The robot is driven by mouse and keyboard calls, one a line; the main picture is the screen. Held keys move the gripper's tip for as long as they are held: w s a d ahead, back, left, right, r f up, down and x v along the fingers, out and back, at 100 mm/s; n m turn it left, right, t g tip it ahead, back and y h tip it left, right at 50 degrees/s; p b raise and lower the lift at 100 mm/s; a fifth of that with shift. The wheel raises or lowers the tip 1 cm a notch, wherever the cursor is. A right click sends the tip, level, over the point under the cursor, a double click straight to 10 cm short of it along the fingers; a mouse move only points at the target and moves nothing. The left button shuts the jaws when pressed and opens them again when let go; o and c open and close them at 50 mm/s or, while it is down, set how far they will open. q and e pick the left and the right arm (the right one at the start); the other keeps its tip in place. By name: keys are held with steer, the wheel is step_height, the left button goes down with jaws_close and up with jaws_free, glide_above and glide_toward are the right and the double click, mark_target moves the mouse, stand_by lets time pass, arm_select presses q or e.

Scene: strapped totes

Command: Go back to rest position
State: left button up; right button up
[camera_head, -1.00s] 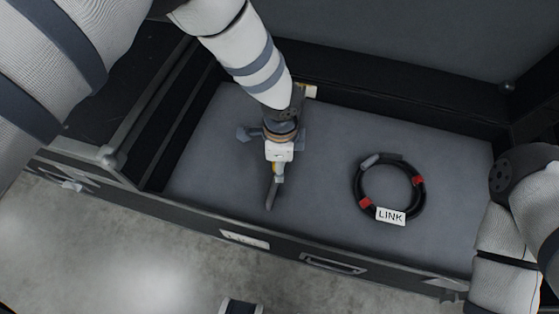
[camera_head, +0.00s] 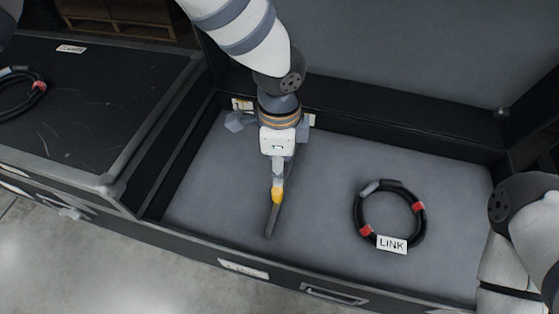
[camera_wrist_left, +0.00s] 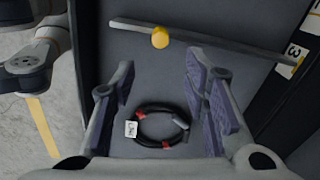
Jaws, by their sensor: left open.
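My left gripper (camera_head: 278,168) hangs above the open tote (camera_head: 205,205). In the left wrist view its two fingers (camera_wrist_left: 160,72) are spread apart with nothing between them. A black cable ring (camera_head: 388,213) with red bands and a white LINK label (camera_head: 392,244) lies on the grey tote floor, right of the gripper; the ring also shows in the wrist view (camera_wrist_left: 158,108), apart from the fingers. A thin grey bar (camera_head: 271,222) with a yellow knob (camera_head: 277,195) spans the tote, partly hidden by the gripper. My right gripper is out of view.
A closed dark case (camera_head: 80,110) stands at the left, with another black ring (camera_head: 38,90) on top. The tote's raised lid (camera_head: 400,60) stands behind. My right arm is at the right edge. The floor in front is clear.

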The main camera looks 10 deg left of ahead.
arm_select(q)
steer(key=s+a+f+n+g+h+p, duration=0.1)
steer(key=s+f+n+p, duration=0.1)
steer(key=s, duration=0.4)
steer(key=s+f+n+g+h+p, duration=0.1)
steer(key=s+f+n+p, duration=0.15)
steer(key=s, duration=0.35)
steer(key=s+a+r+n+p, duration=0.1)
steer(key=s+a+n, duration=0.3)
steer(key=s, duration=0.4)
steer(key=s+a+r+n+y+p, duration=0.1)
steer(key=s+a+n+p, duration=0.3)
steer(key=s, duration=0.5)
steer(key=s+a+r+n+y+p, duration=0.1)
steer(key=s+a+r+n+p, duration=0.1)
steer(key=s, duration=0.6)
steer(key=a+r+n, duration=0.1)
steer(key=a+n, duration=0.1)
steer(key=a, duration=0.1)
steer(key=shift+s, duration=0.15)
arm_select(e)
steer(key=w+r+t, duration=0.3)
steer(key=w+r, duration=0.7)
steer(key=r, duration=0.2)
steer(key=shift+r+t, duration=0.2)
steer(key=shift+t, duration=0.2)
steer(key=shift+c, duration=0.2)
